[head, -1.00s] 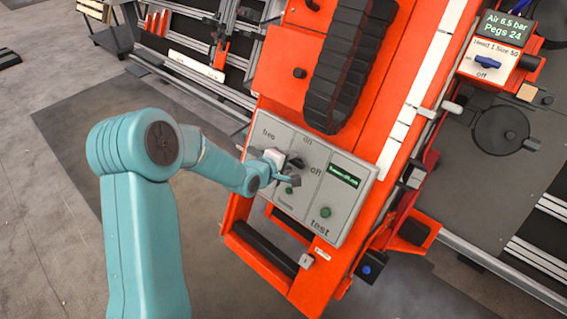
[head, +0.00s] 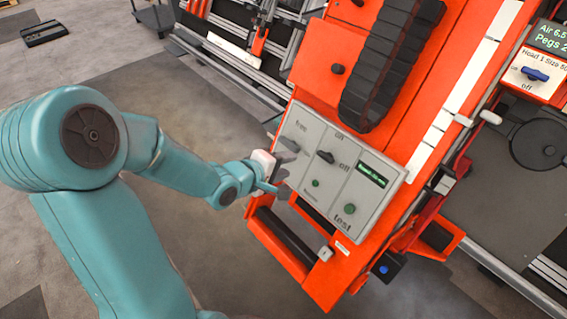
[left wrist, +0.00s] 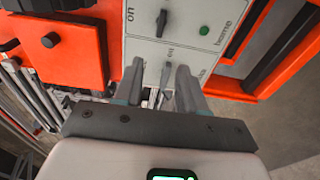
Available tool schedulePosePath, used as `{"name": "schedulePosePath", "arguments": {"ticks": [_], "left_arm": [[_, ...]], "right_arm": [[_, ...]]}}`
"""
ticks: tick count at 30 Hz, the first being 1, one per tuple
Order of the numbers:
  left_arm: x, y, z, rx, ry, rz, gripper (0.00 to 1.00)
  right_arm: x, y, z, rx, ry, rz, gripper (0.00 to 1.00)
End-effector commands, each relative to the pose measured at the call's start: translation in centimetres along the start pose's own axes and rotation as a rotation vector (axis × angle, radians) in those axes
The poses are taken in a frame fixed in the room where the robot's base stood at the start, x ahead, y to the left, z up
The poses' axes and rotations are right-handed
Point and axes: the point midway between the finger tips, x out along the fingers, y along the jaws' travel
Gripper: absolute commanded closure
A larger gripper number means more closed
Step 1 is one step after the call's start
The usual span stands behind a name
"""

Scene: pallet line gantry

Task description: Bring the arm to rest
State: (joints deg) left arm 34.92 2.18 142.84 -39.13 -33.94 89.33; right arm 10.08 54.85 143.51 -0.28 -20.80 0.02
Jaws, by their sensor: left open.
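My left arm comes in from the left in the head view, and my left gripper (head: 283,170) is at the left edge of the grey control panel (head: 331,208). In the left wrist view my left gripper (left wrist: 160,92) has its two fingers apart, with nothing held between them. Part of the panel (left wrist: 188,34) shows beyond the fingertips, and a small lever (left wrist: 167,75) shows between them in that picture. I cannot tell whether the fingers touch the panel. The black on/off knob (head: 325,157) on the panel is clear of the gripper. My right gripper is not seen.
The orange machine (head: 320,72) carries the panel and a black cable chain (head: 392,62). A black bar handle (head: 285,239) sits below the panel. At the right is a station with a blue switch (head: 535,74). Open floor (head: 215,270) lies left of the machine.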

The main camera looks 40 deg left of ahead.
Motion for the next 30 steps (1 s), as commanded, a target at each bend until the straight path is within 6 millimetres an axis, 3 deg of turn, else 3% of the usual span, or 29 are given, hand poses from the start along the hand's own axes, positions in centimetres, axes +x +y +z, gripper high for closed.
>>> {"name": "schedulePosePath", "arguments": {"ticks": [13,16,20,23,27,30], "left_arm": [[0.0,0.1,0.0,0.000,-0.001,0.000,0.60],[0.2,1.0,1.5,0.006,-0.039,-0.006,0.60],[2.0,-0.6,7.7,-0.011,-0.203,-0.111,0.60],[2.8,-4.3,13.9,-0.032,-0.332,-0.269,0.60],[0.8,-11.9,21.6,0.173,-0.511,-0.512,0.60],[-2.3,-17.6,25.0,0.430,-0.665,-0.653,0.60]], "right_arm": [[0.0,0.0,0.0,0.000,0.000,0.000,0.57],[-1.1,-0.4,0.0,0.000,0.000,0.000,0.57],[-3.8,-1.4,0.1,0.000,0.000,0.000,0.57],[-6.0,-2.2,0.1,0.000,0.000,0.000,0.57],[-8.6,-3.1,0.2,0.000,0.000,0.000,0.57],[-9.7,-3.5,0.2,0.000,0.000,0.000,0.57]]}}
